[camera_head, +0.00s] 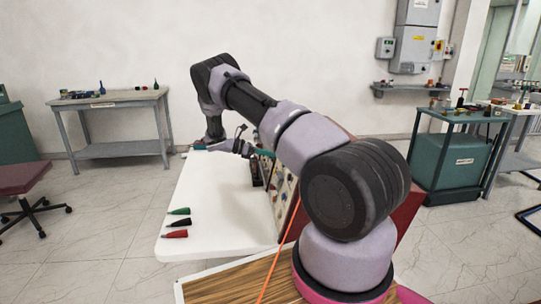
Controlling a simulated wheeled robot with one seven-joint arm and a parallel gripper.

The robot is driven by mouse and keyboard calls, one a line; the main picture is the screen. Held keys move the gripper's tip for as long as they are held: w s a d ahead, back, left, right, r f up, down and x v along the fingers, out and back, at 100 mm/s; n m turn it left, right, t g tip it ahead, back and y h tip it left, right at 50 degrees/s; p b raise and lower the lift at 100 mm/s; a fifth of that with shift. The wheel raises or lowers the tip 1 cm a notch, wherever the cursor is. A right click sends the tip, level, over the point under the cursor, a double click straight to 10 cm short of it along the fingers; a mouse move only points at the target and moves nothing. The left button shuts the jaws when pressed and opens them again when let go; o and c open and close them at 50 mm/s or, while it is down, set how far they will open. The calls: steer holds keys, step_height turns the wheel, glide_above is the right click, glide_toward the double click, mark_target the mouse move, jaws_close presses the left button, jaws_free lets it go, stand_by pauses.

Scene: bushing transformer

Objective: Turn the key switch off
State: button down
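A panel (285,192) with several small coloured parts stands on the white table, seen at a steep angle. My arm covers much of it. I cannot make out the key switch: it is too small or hidden behind my arm. My gripper (250,150) hangs at the far end of my arm, above the far part of the white table, and points right toward the panel. It is close to the panel's left face, but I cannot tell whether it touches. Its fingers are too small to show whether they are open or shut.
The white table (205,232) has free room left of the panel. Green, black and red cone-shaped bottles (178,222) lie near its front left. An orange cable (279,248) runs down in front. A grey workbench (112,102) stands back left, a green cart (455,160) right.

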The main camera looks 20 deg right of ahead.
steer(key=n, duration=0.6)
steer(key=shift+w+a+n+g, duration=0.1)
steer(key=shift+n+g, duration=0.2)
steer(key=shift+n, duration=0.1)
stand_by(0.4)
steer(key=c, duration=1)
jaws_free()
steer(key=v, duration=1)
steer(key=shift+w+a+r, duration=0.1)
steer(key=shift+a, duration=0.25)
